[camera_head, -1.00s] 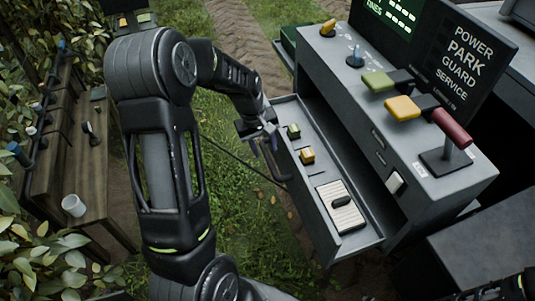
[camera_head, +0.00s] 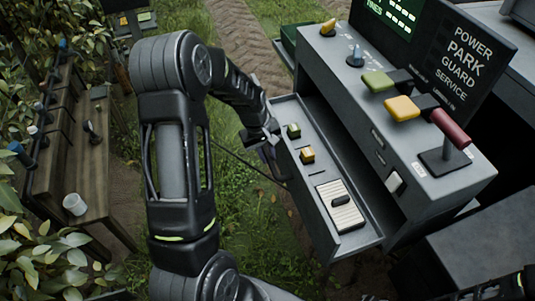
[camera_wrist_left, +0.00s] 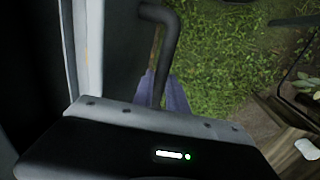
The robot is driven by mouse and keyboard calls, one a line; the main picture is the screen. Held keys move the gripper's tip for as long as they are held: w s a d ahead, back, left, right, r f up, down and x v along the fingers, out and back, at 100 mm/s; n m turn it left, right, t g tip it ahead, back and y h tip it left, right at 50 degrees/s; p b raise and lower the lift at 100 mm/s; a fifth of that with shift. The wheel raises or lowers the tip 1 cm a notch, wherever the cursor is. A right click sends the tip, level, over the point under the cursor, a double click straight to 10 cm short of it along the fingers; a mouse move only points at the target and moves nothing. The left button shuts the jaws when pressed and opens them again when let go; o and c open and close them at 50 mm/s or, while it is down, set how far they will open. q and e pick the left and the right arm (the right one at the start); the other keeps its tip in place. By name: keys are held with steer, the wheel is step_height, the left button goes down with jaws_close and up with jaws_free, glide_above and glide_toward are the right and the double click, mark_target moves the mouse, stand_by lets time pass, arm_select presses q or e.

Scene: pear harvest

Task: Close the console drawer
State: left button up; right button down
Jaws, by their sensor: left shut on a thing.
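The console (camera_head: 440,190) is a grey cabinet on the right with knobs and levers on top. Its drawer (camera_head: 312,212) is pulled out toward the left, with a wide dark gap behind it. My left gripper (camera_head: 268,146) is at the drawer's outer side. In the left wrist view, its purple fingers (camera_wrist_left: 168,93) are shut on a black bent bar, the drawer handle (camera_wrist_left: 158,25), with the drawer's pale edge beside it. In the head view the gripper and arm partly hide the handle. My right gripper is not in view.
A wooden bench (camera_head: 95,185) with a white cup (camera_head: 74,204) stands at left. Grass lies between bench and console.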

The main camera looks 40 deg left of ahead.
arm_select(q)
jaws_close()
stand_by(0.8)
steer(key=shift+w, duration=0.1)
